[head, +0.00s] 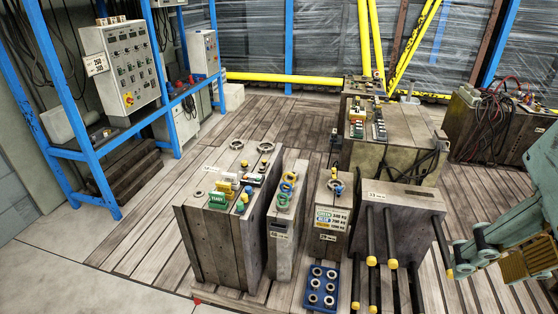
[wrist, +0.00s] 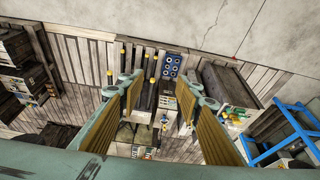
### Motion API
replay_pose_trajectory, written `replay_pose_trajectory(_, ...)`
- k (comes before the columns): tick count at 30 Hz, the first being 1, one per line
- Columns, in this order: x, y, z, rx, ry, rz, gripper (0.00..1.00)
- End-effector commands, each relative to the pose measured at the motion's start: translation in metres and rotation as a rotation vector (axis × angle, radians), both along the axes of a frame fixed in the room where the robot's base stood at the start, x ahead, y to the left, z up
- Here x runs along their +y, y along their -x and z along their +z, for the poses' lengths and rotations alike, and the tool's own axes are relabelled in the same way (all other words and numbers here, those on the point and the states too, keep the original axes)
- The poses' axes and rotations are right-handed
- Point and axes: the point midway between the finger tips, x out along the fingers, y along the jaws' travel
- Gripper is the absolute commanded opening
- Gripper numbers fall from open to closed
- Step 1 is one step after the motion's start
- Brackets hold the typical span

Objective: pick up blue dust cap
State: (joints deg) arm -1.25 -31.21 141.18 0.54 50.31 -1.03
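Small blue pieces stand on top of the mould blocks in the head view. One blue cap (head: 249,190) is at the right edge of the large left block, near green, yellow and white parts. Another blue piece (head: 286,187) is on the narrow block beside it, and one (head: 338,187) is on the labelled block. Which one is the dust cap I cannot tell. My gripper (head: 472,254) is at the right of the head view, apart from these blocks. In the wrist view my gripper (wrist: 160,92) has its fingers wide apart, with nothing held between them.
A blue tray with round holes (head: 320,287) lies at the front. Black rods with yellow ends (head: 393,245) stick out from the right block (head: 408,196). Further moulds (head: 385,143) stand behind. A blue frame with control boxes (head: 118,66) is at left. Plank floor is open between.

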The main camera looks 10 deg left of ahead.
Motion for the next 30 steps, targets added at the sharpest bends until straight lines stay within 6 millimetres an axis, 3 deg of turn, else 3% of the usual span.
replay_pose_trajectory(15, 0.037, -0.103, 0.021, -0.002, -0.011, 0.114, 0.32)
replay_pose_trajectory(30, 0.088, -0.205, 0.02, -0.007, -0.02, 0.224, 0.32)
